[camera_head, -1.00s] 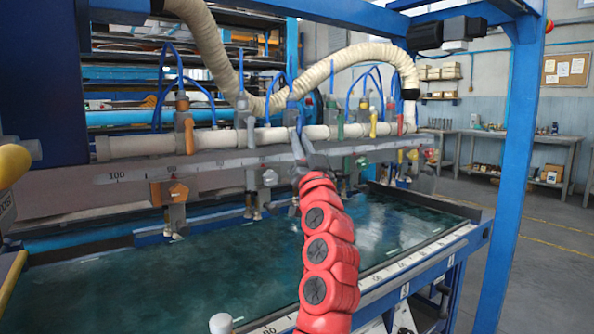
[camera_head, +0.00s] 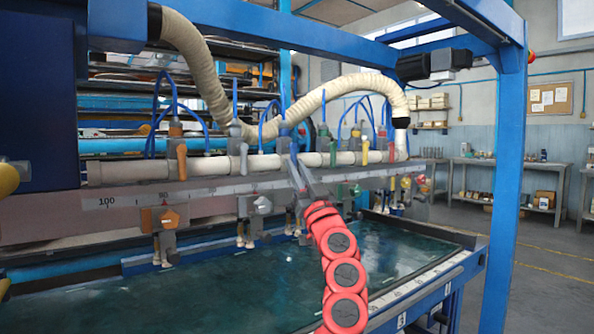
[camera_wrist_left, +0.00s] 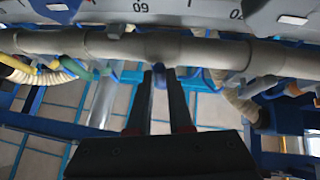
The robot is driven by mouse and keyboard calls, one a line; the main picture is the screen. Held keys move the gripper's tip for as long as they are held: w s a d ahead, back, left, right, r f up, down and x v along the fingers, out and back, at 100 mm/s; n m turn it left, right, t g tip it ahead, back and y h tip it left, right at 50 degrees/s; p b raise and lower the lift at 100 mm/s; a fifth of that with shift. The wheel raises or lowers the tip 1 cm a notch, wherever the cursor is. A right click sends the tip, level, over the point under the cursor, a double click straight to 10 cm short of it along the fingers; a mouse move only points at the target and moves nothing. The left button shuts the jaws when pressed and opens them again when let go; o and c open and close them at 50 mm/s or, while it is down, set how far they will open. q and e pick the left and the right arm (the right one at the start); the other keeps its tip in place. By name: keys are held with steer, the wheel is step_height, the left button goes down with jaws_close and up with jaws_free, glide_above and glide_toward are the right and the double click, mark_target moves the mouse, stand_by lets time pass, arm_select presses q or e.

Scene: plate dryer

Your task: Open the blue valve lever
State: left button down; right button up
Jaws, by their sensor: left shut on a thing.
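The blue valve lever is on the white pipe's row of valves, near the middle of the head view; its blue valve top (camera_head: 285,130) shows just above my gripper. In the left wrist view a small blue piece of the lever (camera_wrist_left: 159,79) shows between the fingers, under the grey pipe. My left gripper (camera_head: 294,160), at the end of the red segmented arm, is shut on the blue valve lever; its dark fingers (camera_wrist_left: 160,72) also show in the left wrist view. The gripper hides most of the lever. My right gripper is not in view.
An orange lever (camera_head: 182,158) hangs to the left; a yellow lever (camera_head: 364,150) and other valves stand to the right. The white pipe (camera_head: 215,166) runs above a scale bar (camera_head: 210,190). A dark green wet table (camera_head: 240,295) lies below. A blue post (camera_head: 503,190) stands at right.

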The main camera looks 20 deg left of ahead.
arm_select(q)
steer(key=c, duration=0.8)
jaws_free()
steer(key=shift+c, duration=0.2)
steer(key=p+v, duration=0.2)
steer(key=v, duration=1.5)
steer(key=shift+s+f, duration=0.15)
steer(key=shift+s, duration=0.05)
